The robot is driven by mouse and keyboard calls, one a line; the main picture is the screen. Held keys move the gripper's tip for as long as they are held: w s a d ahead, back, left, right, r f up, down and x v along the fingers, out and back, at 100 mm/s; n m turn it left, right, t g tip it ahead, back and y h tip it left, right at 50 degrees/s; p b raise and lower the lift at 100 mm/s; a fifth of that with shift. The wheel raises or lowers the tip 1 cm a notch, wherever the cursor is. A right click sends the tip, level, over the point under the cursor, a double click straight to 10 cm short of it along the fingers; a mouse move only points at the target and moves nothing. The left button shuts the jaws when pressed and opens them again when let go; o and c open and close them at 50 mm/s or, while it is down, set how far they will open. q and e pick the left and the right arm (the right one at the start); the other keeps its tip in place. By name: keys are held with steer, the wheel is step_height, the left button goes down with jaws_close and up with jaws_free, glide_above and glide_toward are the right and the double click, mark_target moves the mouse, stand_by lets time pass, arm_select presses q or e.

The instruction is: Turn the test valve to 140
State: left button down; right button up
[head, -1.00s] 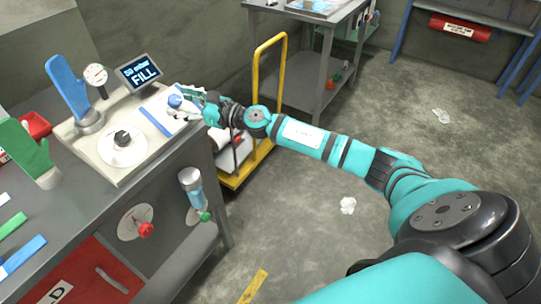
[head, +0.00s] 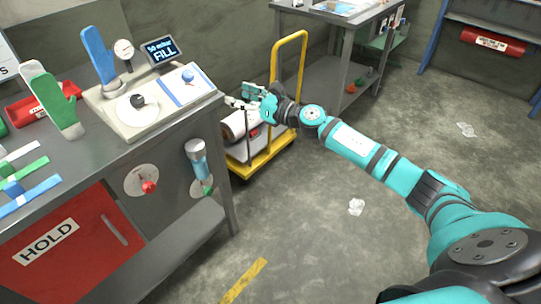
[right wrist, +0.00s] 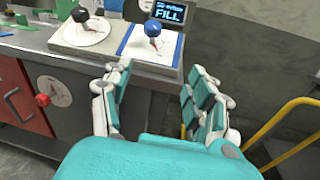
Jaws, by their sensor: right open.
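A black knob (head: 137,100) stands on a round white dial on the grey test unit (head: 122,123). A blue knob (head: 187,76) sits on a blue-bordered white plate to its right. A red knob (head: 149,187) is on a round plate on the bench front. I cannot read which one is labelled as the test valve. My right gripper (head: 243,99) is open and empty, right of the bench's edge and apart from all knobs. In the right wrist view its spread fingers (right wrist: 158,76) point toward the blue knob (right wrist: 155,27). My left gripper is out of view.
A yellow trolley (head: 274,152) is beyond the bench's right end.

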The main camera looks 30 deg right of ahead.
steer(key=s+d+f+m+h+p, duration=0.2)
steer(key=f+m, duration=0.5)
steer(key=f, duration=0.3)
steer(key=s+d+f+m+g+h+p, duration=0.1)
steer(key=s+d+f+m+h+p, duration=0.1)
steer(key=f+m, duration=0.6)
steer(key=shift+s+d+f+m+h+p, duration=0.35)
steer(key=shift+f+h, duration=0.45)
steer(key=shift+f, duration=0.4)
steer(key=shift+w, duration=0.1)
